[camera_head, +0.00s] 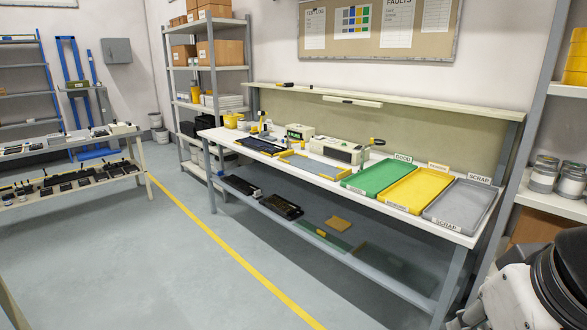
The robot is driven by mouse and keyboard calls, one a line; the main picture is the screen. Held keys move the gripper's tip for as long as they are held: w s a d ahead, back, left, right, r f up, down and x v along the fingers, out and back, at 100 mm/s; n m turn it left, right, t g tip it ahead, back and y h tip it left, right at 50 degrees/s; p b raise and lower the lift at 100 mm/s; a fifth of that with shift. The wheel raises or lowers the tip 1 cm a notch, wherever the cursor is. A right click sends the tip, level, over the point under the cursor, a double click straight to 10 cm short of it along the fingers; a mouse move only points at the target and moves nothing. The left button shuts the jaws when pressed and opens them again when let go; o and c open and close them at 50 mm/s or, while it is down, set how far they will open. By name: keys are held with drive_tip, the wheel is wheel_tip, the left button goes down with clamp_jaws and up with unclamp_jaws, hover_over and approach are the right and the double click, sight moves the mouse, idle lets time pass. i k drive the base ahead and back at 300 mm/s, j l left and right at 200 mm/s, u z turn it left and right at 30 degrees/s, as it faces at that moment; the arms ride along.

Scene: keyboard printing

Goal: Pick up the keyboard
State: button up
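No keyboard can be made out for certain at this distance. A flat dark item (260,146), which may be a keyboard or a tray, lies at the left end of the white workbench (461,237). Long dark items (280,205) lie on the shelf under the bench; I cannot tell what they are. Several small dark items (66,186) lie on the racks at the left. Part of my arm shows at the bottom right, well apart from the bench items. My gripper fingers are not in view.
Green (371,177), yellow (416,190) and grey (461,204) trays, labelled GOOD, an unreadable word and SCRAP, fill the bench's right end. A yellow-edged board (315,167) and pale devices (338,150) stand left of them. The floor (185,270) in front is clear.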

sight(258, 144)
drive_tip(key=i+j+u, duration=0.35)
drive_tip(key=i, duration=0.5)
drive_tip(key=i+u, duration=0.35)
drive_tip(key=i, duration=0.5)
drive_tip(key=i+j+z, duration=0.1)
drive_tip(key=i, duration=2)
drive_tip(key=i+j+z, duration=0.1)
drive_tip(key=i+z, duration=0.2)
drive_tip(key=i, duration=0.15)
drive_tip(key=i+j+z, duration=0.3)
drive_tip(key=i, duration=0.15)
drive_tip(key=i+j+z, duration=0.3)
drive_tip(key=i, duration=0.15)
drive_tip(key=l, duration=0.1)
